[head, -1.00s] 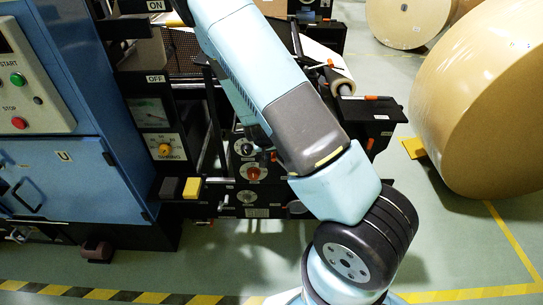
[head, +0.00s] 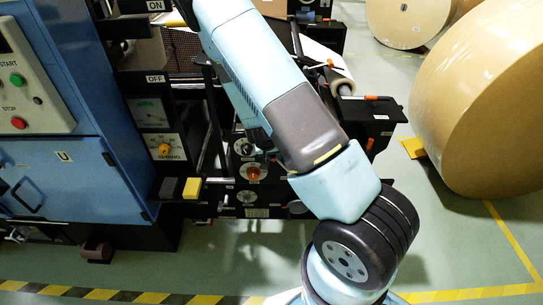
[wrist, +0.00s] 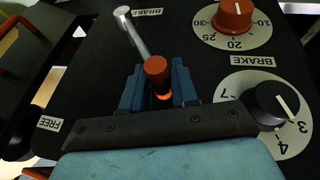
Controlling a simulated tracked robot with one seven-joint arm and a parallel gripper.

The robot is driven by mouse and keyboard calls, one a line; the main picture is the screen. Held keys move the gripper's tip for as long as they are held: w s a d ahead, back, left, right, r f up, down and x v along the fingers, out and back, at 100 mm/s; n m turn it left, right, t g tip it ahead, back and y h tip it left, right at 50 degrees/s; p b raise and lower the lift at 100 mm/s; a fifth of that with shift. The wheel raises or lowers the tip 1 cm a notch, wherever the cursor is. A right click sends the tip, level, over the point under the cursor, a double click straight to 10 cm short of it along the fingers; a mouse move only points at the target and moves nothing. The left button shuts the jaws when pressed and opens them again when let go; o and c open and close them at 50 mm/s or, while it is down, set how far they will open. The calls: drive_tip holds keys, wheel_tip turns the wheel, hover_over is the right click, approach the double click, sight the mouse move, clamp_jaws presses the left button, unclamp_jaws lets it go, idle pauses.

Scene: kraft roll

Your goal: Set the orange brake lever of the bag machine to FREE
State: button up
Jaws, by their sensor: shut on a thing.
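The brake lever is a silver rod with an orange knob (wrist: 156,71), seen in the wrist view on a black panel. Its rod runs from the knob up and left to a round silver end. My gripper (wrist: 158,84) is shut on the knob end, with a blue finger on each side. A FREE label (wrist: 50,123) is at the left of the panel. A BRAKE label (wrist: 147,12) is at the top, close to the rod's silver end.
An orange dial (wrist: 234,14) and a black dial (wrist: 278,104) sit right of the lever, the black one close to my gripper. In the head view a blue cabinet (head: 60,170) stands at left and a big kraft roll (head: 490,100) at right. Green floor is clear in front.

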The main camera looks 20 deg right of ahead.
clamp_jaws()
drive_tip(key=shift+d, duration=0.1)
drive_tip(key=shift+s+d+r, duration=0.25)
drive_tip(key=shift+d+r, duration=0.1)
drive_tip(key=shift+d, duration=0.35)
drive_tip(key=shift+s+d+r, duration=0.25)
drive_tip(key=shift+d+r, duration=0.1)
drive_tip(key=shift+d, duration=0.3)
drive_tip(key=o, duration=0.8)
unclamp_jaws()
drive_tip(key=shift+a+r, duration=0.1)
drive_tip(key=shift+r, duration=0.05)
drive_tip(key=v, duration=1.3)
drive_tip(key=shift+s+a+r, duration=0.1)
drive_tip(key=shift+r, duration=0.05)
